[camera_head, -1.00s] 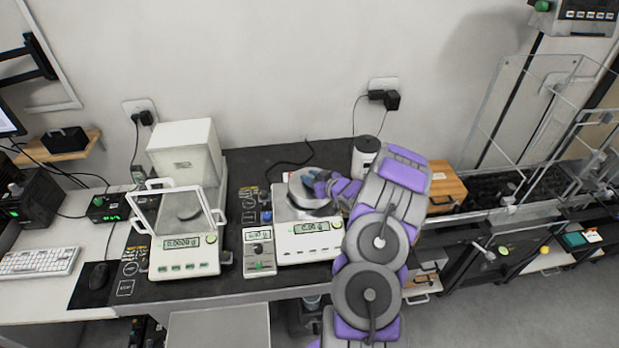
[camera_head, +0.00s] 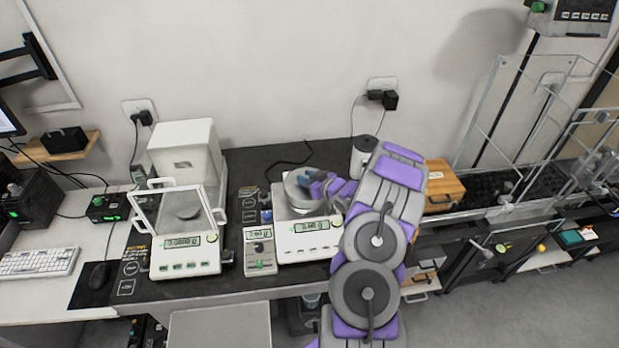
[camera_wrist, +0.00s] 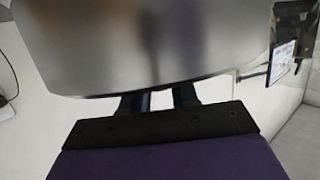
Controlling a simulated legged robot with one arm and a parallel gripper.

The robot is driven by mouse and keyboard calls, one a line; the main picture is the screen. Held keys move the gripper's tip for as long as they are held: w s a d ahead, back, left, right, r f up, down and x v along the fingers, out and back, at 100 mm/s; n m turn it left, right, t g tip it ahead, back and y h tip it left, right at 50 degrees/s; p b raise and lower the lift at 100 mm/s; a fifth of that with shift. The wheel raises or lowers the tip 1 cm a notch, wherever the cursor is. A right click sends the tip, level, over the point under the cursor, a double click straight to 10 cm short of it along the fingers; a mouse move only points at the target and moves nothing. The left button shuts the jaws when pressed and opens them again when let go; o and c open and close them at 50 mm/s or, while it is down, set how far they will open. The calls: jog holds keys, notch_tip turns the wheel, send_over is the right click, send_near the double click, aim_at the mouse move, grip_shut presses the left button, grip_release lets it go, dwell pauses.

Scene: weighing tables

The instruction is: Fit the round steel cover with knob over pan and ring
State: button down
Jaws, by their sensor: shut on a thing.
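The round steel cover (camera_head: 294,184) is at the balance with the round pan, right of the middle of the dark table. It also fills the upper part of the wrist view (camera_wrist: 150,45), close and blurred. My gripper (camera_head: 316,182) is shut on the cover; its two dark fingers (camera_wrist: 158,101) reach behind the cover's lower edge in the wrist view. The balance (camera_head: 308,240) is white with a lit display. The knob, the pan and the ring are hidden by the cover and my gripper, so I cannot tell whether the cover touches them.
A white balance with a glass-framed door (camera_head: 185,258) stands to the left. A small indicator box (camera_head: 259,252) sits between the balances. A white cylinder (camera_head: 364,156) and a wooden box (camera_head: 442,186) are behind and right of my arm.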

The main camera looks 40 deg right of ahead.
jog(key=shift+a, duration=0.35)
jog(key=shift+d+f, duration=0.55)
jog(key=shift+d, duration=0.05)
jog(key=c, duration=1.3)
grip_release()
jog(key=shift+d+f, duration=0.1)
jog(key=shift+d, duration=0.05)
jog(key=o, duration=0.5)
jog(key=shift+a, duration=0.55)
jog(key=shift+s+d+r, duration=0.2)
jog(key=shift+s+d, duration=0.05)
jog(key=shift+s, duration=0.1)
jog(key=v, duration=0.5)
jog(key=p+v, duration=0.1)
jog(key=v, duration=1)
jog(key=shift+s+a+r, duration=0.15)
jog(key=shift+s+a, duration=0.1)
jog(key=shift+s, duration=0.05)
jog(key=shift+w, duration=0.15)
